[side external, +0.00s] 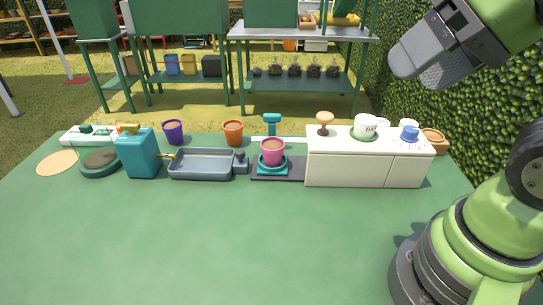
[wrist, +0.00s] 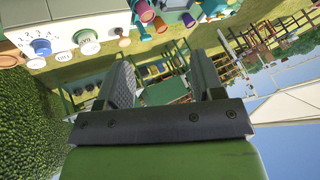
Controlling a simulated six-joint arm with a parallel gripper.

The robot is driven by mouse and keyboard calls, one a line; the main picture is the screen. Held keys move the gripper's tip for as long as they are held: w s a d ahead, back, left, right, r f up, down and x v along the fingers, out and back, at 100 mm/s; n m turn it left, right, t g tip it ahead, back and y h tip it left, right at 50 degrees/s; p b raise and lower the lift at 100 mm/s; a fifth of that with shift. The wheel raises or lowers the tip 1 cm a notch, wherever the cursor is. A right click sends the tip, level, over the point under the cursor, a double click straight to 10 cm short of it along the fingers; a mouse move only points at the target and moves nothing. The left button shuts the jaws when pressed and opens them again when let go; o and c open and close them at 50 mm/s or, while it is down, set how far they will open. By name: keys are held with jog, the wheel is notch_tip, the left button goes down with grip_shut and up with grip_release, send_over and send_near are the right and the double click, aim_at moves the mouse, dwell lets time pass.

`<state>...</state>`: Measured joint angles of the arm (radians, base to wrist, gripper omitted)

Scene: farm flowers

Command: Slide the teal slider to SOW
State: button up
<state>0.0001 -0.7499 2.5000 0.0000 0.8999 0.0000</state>
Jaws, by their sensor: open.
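No slider marked SOW can be made out for certain. A low white box (side external: 72,137) with a small dark green piece on top (side external: 86,129) lies at the far left of the table in the side external view. A teal T-shaped piece (side external: 271,121) stands behind the pink pot (side external: 272,151) near the middle. No SOW lettering is readable. My gripper (side external: 418,68) is high at the upper right of the side external view, above and apart from everything on the table. In the wrist view my gripper (wrist: 162,75) has its two fingers spread, with nothing between them.
The green tabletop's front (side external: 220,240) is clear.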

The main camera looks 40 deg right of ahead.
jog(key=shift+o, duration=1.3)
jog(key=shift+w+r, duration=0.1)
jog(key=shift+w, duration=0.05)
jog(key=m+g+h, duration=0.4)
jog(key=m+h, duration=0.1)
send_over(272, 114)
jog(key=s+a, duration=0.3)
notch_tip(272, 114, down, 13)
jog(key=x, duration=1)
jog(key=shift+c, duration=0.2)
